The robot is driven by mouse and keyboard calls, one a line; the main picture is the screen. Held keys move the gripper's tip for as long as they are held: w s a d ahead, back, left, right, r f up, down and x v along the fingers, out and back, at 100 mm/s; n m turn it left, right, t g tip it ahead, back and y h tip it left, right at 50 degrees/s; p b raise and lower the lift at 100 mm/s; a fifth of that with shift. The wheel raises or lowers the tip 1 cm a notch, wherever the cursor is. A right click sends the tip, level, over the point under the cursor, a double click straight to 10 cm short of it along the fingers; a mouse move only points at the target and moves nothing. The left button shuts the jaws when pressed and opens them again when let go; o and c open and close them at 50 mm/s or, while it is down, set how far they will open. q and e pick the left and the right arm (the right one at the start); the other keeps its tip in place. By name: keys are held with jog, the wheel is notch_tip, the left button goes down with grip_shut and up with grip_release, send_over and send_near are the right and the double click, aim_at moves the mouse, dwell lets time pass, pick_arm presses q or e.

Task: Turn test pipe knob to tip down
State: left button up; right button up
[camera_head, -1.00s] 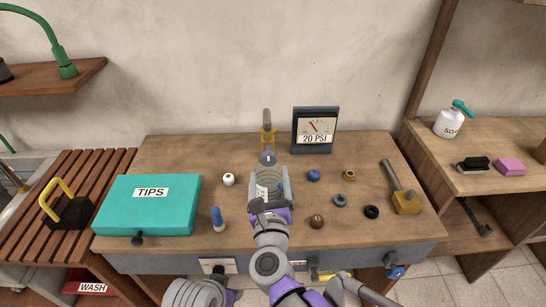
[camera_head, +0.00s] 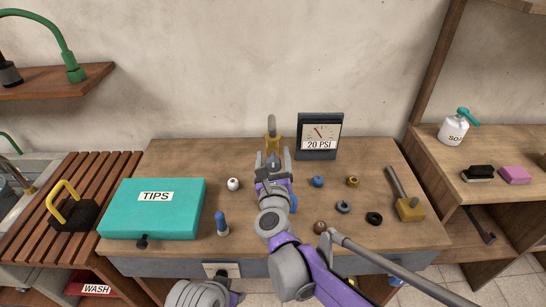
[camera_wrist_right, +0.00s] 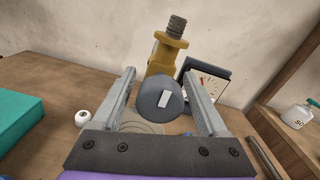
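The test pipe is a brass-yellow body (camera_wrist_right: 166,52) with a grey threaded tip (camera_wrist_right: 177,26) pointing up in the right wrist view. It also stands at the back of the bench in the head view (camera_head: 273,140). Its knob is a dark grey disc (camera_wrist_right: 152,104) facing me, with a white mark running nearly upright, leaning slightly right at the top. My right gripper (camera_head: 272,157) is open, with a finger on each side of the knob; the right finger looks close to it, and contact cannot be told. My left gripper is out of view; only part of that arm shows at the bottom.
A gauge (camera_head: 318,136) reading 20 PSI stands right of the pipe. A teal TIPS case (camera_head: 150,220) is at left. A white nozzle (camera_head: 233,184), a blue one (camera_head: 317,182), several other small fittings and a brass-headed mallet (camera_head: 408,209) lie on the bench.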

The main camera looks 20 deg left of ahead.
grip_shut()
